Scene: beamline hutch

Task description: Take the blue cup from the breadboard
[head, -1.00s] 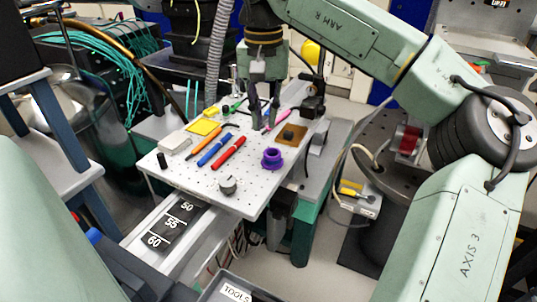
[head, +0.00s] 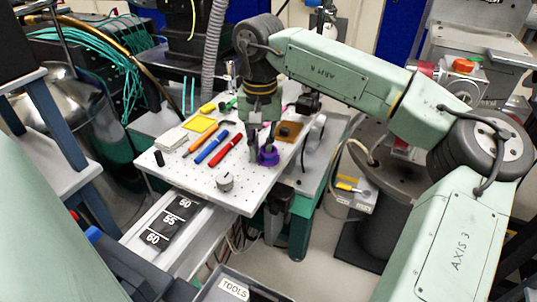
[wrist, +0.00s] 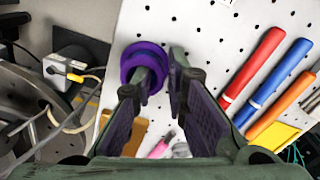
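A purple, round, flanged piece (head: 268,156) stands on the white perforated breadboard (head: 185,180) near its right edge; it also shows in the wrist view (wrist: 137,57). I see no cup of a plain blue colour; this purple piece is the only cup-like thing on the board. My gripper (head: 259,152) points down at the purple piece and partly covers it in the head view. In the wrist view my gripper (wrist: 157,84) is open, with the piece at the fingertips, nearer the left finger. Whether a finger touches it I cannot tell.
Red (head: 225,150), blue (head: 211,147) and orange (head: 199,141) pens lie left of the gripper. A grey knob (head: 225,183) is near the front edge. A brown plate (head: 289,131) lies behind the purple piece. A yellow pad (head: 200,124) is further left.

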